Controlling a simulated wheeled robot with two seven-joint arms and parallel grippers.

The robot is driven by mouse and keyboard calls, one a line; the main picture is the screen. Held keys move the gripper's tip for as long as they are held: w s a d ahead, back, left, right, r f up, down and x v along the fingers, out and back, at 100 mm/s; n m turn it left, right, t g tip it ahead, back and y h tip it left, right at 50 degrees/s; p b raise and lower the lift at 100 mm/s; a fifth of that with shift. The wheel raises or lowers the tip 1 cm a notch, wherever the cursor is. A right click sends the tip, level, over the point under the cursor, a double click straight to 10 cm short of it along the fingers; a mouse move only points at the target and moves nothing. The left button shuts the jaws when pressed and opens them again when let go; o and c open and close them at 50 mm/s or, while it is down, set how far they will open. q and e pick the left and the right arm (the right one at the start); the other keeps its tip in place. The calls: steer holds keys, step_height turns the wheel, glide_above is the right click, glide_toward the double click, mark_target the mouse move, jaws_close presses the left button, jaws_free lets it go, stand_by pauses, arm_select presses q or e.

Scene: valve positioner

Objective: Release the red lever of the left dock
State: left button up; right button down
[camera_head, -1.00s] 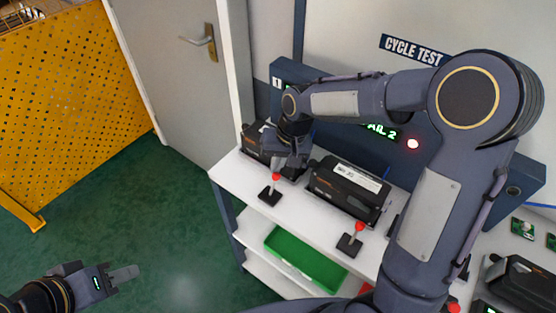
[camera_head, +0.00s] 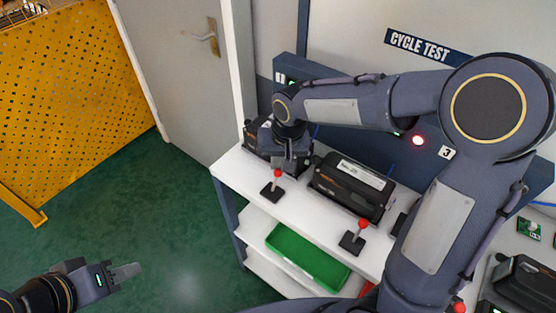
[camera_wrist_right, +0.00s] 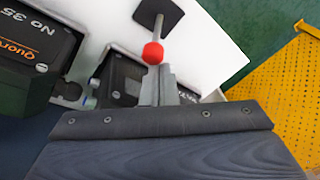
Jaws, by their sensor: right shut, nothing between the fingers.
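The red lever of the left dock (camera_head: 277,174) stands on a small black base at the shelf's front edge. In the right wrist view its red knob (camera_wrist_right: 153,53) is just beyond my fingertips, and its pale stem runs to a dark square plate. My right gripper (camera_head: 290,168) is shut and empty, close to the knob; in the wrist view its fingers (camera_wrist_right: 158,78) point at it. I cannot tell whether they touch. The left dock's black device (camera_head: 257,138) is partly hidden behind my right gripper. My left gripper (camera_head: 124,272) is low at the left, over the floor, its finger opening unclear.
A second black device (camera_head: 350,188) and another red lever (camera_head: 361,226) stand to the right on the white shelf (camera_head: 235,166). A green tray (camera_head: 305,255) lies on the lower shelf. A blue panel is behind. Floor is free at left.

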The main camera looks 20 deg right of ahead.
steer(key=shift+s+a, duration=0.1)
steer(key=shift+s+a+t+h+b, duration=0.2)
steer(key=shift+a+t+h+b, duration=0.1)
steer(key=shift+h+b, duration=0.3)
steer(key=s+a+t+h+b, duration=0.1)
steer(key=h+b, duration=0.1)
steer(key=b, duration=0.3)
steer(key=s+a+n+t+h+b, duration=0.1)
steer(key=a+t+h+b, duration=0.1)
steer(key=b, duration=0.3)
steer(key=shift+s+f, duration=0.1)
steer(key=shift+s, duration=0.15)
steer(key=shift+d+r+p, duration=0.1)
steer(key=shift+r+p, duration=0.4)
steer(key=shift+p, duration=0.2)
steer(key=shift+w, duration=0.1)
steer(key=shift+r, duration=0.15)
steer(key=shift+r+p, duration=0.45)
steer(key=shift+r, duration=0.25)
